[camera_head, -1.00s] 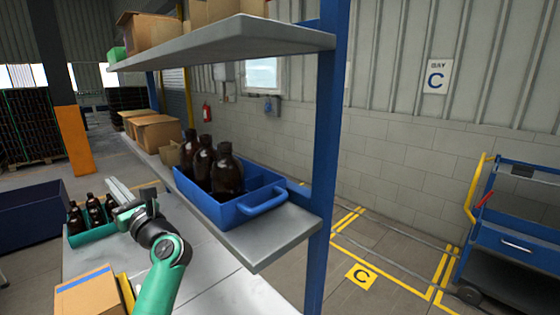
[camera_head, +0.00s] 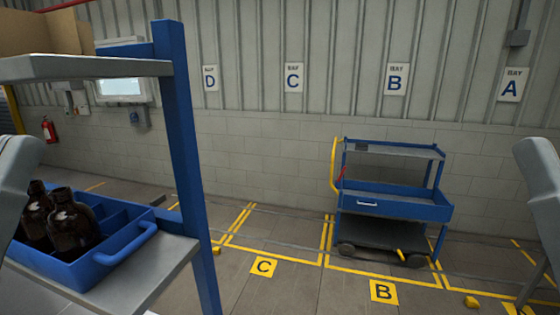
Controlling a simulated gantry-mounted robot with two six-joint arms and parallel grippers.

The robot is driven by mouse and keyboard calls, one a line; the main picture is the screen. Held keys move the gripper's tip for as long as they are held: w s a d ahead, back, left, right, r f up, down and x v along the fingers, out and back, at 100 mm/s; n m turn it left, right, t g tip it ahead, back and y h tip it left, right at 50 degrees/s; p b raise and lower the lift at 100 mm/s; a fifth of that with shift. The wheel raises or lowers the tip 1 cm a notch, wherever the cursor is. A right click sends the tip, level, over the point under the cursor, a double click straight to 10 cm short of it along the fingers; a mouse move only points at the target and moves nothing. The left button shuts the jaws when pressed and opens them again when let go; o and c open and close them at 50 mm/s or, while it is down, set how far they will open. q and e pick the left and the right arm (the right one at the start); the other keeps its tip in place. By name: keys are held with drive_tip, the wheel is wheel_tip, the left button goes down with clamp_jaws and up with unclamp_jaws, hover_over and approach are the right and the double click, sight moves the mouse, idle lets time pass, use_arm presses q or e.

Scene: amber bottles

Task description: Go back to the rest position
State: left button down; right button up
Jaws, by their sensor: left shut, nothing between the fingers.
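Neither gripper's fingers show in the head view. Grey parts of my arms show at the left and right edges. Dark amber bottles (camera_head: 70,226) stand upright in a blue divided tote (camera_head: 118,252) with a handle, at the lower left. My left arm part hides the tote's left side. The tote rests on a grey shelf board (camera_head: 165,268), and several of its compartments on the right look empty.
A blue shelf post (camera_head: 181,150) rises right of the tote, and an upper shelf (camera_head: 90,68) holds a cardboard box (camera_head: 45,35). A blue cart (camera_head: 395,205) stands near the wall behind the yellow B floor plate (camera_head: 384,291).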

use_arm(q)
wheel_tip(320, 180, up, 31)
drive_tip(key=p, duration=2.8)
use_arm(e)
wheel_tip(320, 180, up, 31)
use_arm(q)
wheel_tip(320, 180, down, 35)
drive_tip(key=b, duration=3.5)
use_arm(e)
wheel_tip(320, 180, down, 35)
